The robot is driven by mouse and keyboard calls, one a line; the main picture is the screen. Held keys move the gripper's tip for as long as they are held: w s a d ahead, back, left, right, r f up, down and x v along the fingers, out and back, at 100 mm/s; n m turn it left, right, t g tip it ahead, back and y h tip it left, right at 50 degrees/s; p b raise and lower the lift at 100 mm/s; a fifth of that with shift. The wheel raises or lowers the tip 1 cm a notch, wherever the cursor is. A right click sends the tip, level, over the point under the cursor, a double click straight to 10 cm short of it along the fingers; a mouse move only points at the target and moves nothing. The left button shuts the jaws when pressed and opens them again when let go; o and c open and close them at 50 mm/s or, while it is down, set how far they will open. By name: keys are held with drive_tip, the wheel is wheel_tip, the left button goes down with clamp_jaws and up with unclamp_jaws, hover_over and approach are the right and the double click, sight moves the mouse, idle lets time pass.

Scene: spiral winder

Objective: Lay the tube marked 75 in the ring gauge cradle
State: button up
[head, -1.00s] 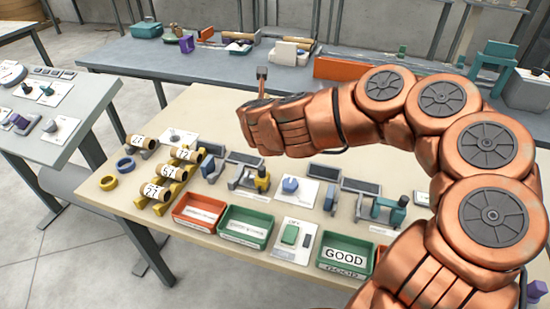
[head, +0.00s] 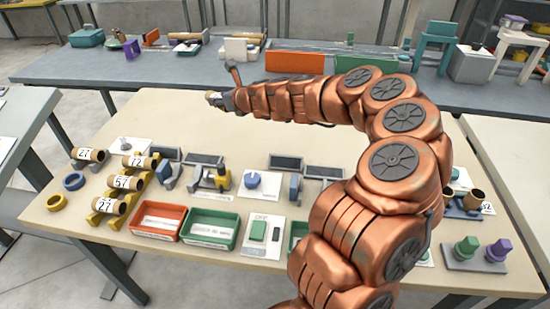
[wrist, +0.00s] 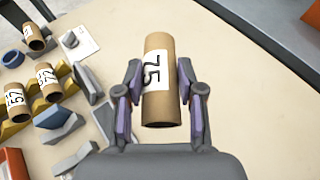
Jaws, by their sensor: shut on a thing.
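My gripper (wrist: 159,68) is shut on a brown cardboard tube (wrist: 158,108) in the wrist view. Its white label, turned sideways, appears to read 75. In the head view my gripper (head: 226,99) holds the tube (head: 212,97) above the far edge of the cream table, clear of everything. I cannot tell surely which holder is the ring gauge cradle. A small holder at the table's left carries a tube marked 27 (head: 88,155), near a blue ring (head: 73,182) and a yellow ring (head: 55,202).
Yellow stands hold tubes marked 72 (head: 139,162), 57 (head: 125,182) and 27 (head: 109,206). A red bin (head: 158,222) and a green bin (head: 209,230) stand in front. Several gauges sit mid-table. The cream table's far left (head: 160,115) is bare.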

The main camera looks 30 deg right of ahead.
drive_tip(key=s+d+f+n+g+y+b, duration=0.2)
drive_tip(key=s+d+f+n+y, duration=0.15)
drive_tip(key=s+d, duration=0.5)
drive_tip(key=n+g+y+b, duration=0.1)
drive_tip(key=n+g+y, duration=0.1)
drive_tip(key=n+y, duration=0.2)
hover_over(288, 156)
drive_tip(key=f, duration=0.2)
wheel_tip(288, 156, down, 9)
drive_tip(key=shift+s+a+f, duration=0.1)
drive_tip(key=shift+f, duration=0.05)
drive_tip(key=o, duration=0.9)
drive_tip(key=shift+c, duration=0.2)
